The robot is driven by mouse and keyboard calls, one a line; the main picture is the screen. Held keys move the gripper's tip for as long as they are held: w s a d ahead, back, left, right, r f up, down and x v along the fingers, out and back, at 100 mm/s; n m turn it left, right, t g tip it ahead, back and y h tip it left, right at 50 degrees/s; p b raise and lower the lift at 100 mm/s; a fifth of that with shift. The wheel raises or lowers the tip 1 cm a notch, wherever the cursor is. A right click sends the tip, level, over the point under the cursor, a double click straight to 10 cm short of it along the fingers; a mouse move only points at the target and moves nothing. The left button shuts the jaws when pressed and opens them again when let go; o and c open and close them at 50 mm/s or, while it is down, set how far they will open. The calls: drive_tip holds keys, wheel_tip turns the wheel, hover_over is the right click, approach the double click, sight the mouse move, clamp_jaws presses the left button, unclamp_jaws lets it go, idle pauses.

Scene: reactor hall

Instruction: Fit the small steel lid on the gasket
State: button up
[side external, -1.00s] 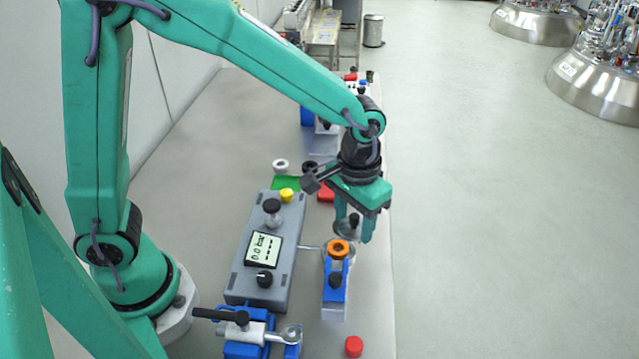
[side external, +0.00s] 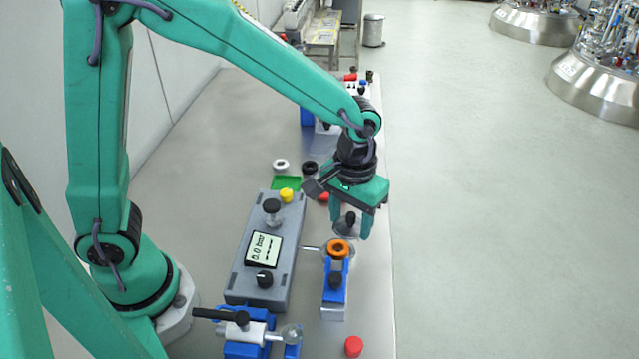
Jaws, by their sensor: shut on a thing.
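My gripper (side external: 352,222) is shut on the small steel lid (side external: 345,230), a round silvery disc with a dark knob between the fingers. It hangs just above and behind the orange gasket (side external: 338,248), and a gap between them cannot be judged exactly. The gasket is an orange ring with a dark centre, lying on top of a steel fitting held by a blue clamp (side external: 335,290) with a black knob. The lower edge of the lid is partly hidden by the fingers.
A grey gauge box (side external: 265,275) with a screen and knobs stands left of the clamp. A blue valve with a black handle (side external: 220,315) is in front. A red cap (side external: 353,346) lies near the front right. White (side external: 281,164) and black rings, a yellow knob and a green mat are behind.

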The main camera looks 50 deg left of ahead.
sight(339, 234)
drive_tip(key=a+n, duration=0.1)
drive_tip(key=n, duration=0.1)
drive_tip(key=a+f+n, duration=0.1)
drive_tip(key=n, duration=0.1)
drive_tip(key=a+n, duration=0.1)
drive_tip(key=n, duration=0.1)
drive_tip(key=shift+w+f+n, duration=0.1)
drive_tip(key=shift+f+n, duration=0.25)
drive_tip(key=shift+n, duration=0.05)
drive_tip(key=shift+f, duration=0.15)
drive_tip(key=shift+f, duration=2.5)
drive_tip(key=shift+f, duration=0.55)
idle(0.8)
drive_tip(key=o, duration=1.6)
drive_tip(key=shift+o, duration=0.2)
drive_tip(key=shift+r, duration=0.1)
